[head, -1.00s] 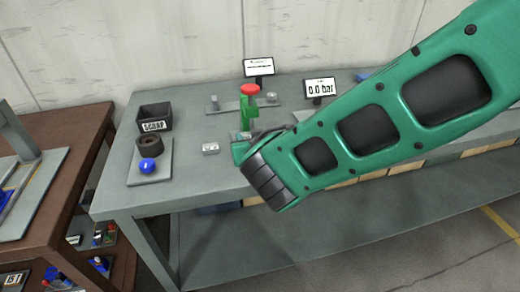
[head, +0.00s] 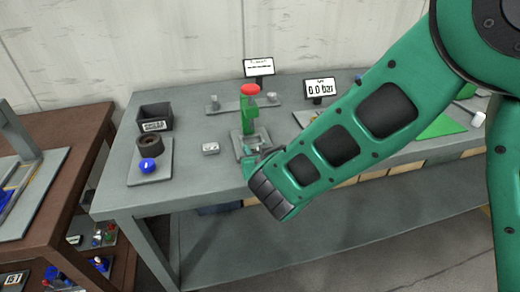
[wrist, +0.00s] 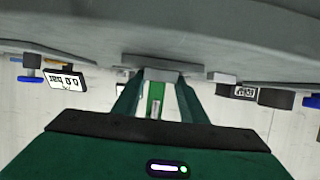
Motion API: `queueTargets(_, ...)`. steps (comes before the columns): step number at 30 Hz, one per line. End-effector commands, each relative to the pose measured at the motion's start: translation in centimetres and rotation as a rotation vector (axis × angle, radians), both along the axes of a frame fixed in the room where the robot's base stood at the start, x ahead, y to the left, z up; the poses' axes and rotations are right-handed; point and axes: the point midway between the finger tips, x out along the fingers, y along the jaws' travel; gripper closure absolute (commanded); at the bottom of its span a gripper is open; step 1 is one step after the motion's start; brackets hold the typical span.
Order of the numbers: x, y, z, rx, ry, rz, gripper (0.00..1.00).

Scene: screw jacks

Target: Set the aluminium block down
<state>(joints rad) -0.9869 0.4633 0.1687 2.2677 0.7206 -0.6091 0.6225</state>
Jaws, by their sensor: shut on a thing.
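My gripper (wrist: 158,82) is shut on a grey metal block (wrist: 162,74), seen between its fingertips in the wrist view; it appears to be the aluminium block. In the head view, my gripper (head: 251,158) is at the front of the grey base plate (head: 263,134) of a green screw jack with a red top (head: 250,90). My wrist mostly hides the held block there. The jack's green body shows between my fingers in the wrist view (wrist: 155,92). I cannot tell whether the block touches a surface.
A small pale block (head: 210,148) lies on the bench left of the jack. Farther left are a dark bin (head: 154,115), a dark ring (head: 149,149) and a blue ball (head: 148,165). Two displays (head: 258,67) (head: 320,88) stand behind. Bench space at front left is clear.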

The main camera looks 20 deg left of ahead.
Motion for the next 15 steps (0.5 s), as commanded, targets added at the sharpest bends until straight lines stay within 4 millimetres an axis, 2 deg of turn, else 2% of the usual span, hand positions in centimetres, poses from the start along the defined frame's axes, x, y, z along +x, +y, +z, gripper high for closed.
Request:
queueTargets(1, 0.00, -0.02, -0.07, -0.001, 0.001, 0.000, 0.54)
queueTargets(3, 0.03, -0.05, -0.05, -0.001, 0.001, -0.001, 0.43)
queueTargets(15, -0.28, -0.28, 0.44, 0.000, 0.000, 0.000, 0.43)
